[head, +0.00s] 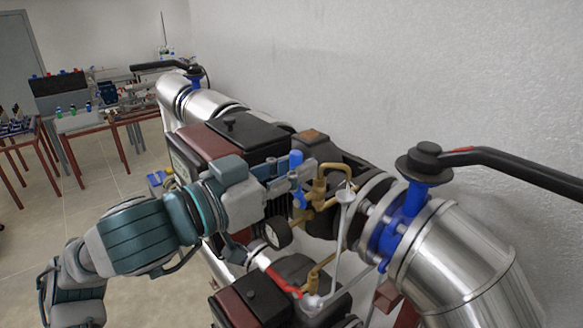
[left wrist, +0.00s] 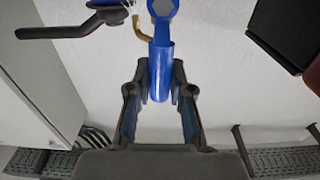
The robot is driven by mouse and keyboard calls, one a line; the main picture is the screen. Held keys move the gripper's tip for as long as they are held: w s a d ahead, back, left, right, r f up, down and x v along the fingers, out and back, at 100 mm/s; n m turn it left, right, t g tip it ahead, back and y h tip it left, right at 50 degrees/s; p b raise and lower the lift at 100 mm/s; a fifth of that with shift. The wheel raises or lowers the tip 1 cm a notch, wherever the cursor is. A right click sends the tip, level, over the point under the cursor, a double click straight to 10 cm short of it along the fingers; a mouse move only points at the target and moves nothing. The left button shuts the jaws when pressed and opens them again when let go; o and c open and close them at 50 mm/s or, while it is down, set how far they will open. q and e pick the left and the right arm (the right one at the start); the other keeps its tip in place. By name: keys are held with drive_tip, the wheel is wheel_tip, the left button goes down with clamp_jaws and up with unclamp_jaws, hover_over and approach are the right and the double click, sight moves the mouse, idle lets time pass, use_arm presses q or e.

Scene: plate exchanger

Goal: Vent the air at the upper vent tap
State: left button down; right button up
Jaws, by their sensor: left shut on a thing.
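The upper vent tap has a blue handle (head: 297,159) next to a bent brass pipe (head: 335,168) on the exchanger. My left gripper (head: 301,178) reaches in from the left and is shut on this blue handle. In the left wrist view the blue handle (left wrist: 161,70) stands between the two fingers of my left gripper (left wrist: 161,88), with its ring-shaped end beyond them. The gripper hides part of the tap in the head view. My right gripper is not in view.
Large steel pipes (head: 468,262) with black-levered valves (head: 424,162) stand at right and behind. The wall (head: 400,70) is close behind. Tables with equipment (head: 84,122) are at far left.

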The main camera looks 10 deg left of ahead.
use_arm(q)
drive_tip(key=shift+w+d+f, duration=0.1)
drive_tip(key=shift+d+f, duration=0.05)
drive_tip(key=shift+f, duration=0.35)
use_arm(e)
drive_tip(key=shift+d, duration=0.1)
use_arm(q)
drive_tip(key=c, duration=1.2)
unclamp_jaws()
drive_tip(key=shift+o, duration=0.9)
drive_tip(key=shift+w+r, duration=0.1)
drive_tip(key=shift+w, duration=0.2)
drive_tip(key=shift+s+r, duration=0.1)
drive_tip(key=shift+r, duration=0.05)
drive_tip(key=v, duration=1.2)
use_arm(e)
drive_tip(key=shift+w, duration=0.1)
use_arm(q)
drive_tip(key=shift+w, duration=0.25)
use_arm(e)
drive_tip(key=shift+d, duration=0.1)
